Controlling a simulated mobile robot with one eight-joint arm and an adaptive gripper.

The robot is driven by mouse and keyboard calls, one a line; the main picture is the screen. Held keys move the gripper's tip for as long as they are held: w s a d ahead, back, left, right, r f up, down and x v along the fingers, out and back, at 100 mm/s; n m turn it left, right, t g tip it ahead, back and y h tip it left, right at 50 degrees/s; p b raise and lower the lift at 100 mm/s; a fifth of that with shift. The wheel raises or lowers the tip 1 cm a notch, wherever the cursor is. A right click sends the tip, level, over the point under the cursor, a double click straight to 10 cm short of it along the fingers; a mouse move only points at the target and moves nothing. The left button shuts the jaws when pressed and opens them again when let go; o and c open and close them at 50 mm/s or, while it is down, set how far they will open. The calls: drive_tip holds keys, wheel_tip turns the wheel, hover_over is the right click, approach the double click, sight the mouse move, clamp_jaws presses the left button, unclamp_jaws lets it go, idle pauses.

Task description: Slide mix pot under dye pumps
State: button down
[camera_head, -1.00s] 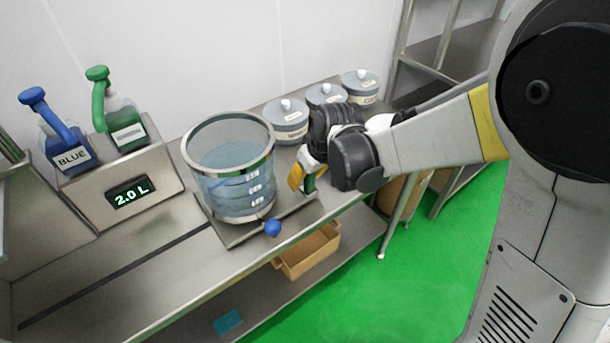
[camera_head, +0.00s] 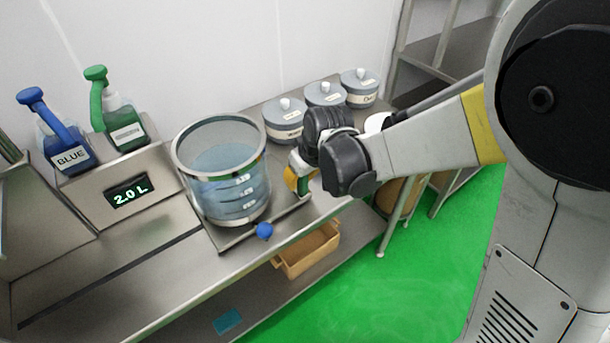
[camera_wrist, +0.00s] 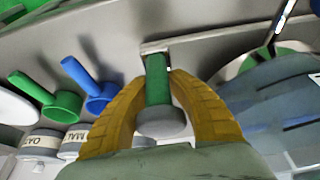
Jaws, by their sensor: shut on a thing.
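The mix pot (camera_head: 222,170) is a clear cylinder with a metal rim and base, holding pale blue liquid. It stands upright on a flat metal sled plate (camera_head: 232,237) on the steel bench. A blue knob (camera_head: 264,231) sits at its lower front. My gripper (camera_head: 297,180) is at the right of the pot. In the wrist view its yellow fingers (camera_wrist: 160,98) are shut around a green upright handle (camera_wrist: 157,82) with a grey end. The blue dye pump (camera_head: 62,140) and green dye pump (camera_head: 116,115) stand left of the pot on a raised stand.
A display (camera_head: 128,190) on the stand reads 2.0 L. A dark slot (camera_head: 110,275) runs along the bench left of the pot, with clear bench around it. Three lidded grey canisters (camera_head: 325,93) stand behind my gripper. A tan bin (camera_head: 307,250) sits below.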

sight(222, 220)
drive_tip(key=s+a, duration=0.4)
drive_tip(key=a, duration=0.1)
drive_tip(key=s+a, duration=0.4)
drive_tip(key=a, duration=0.2)
drive_tip(key=s+a, duration=0.4)
drive_tip(key=a, duration=0.2)
drive_tip(key=shift+a, duration=0.25)
drive_tip(key=c, duration=1.2)
unclamp_jaws()
drive_tip(key=v, duration=1.2)
drive_tip(key=shift+a, duration=0.1)
drive_tip(key=shift+w, duration=0.1)
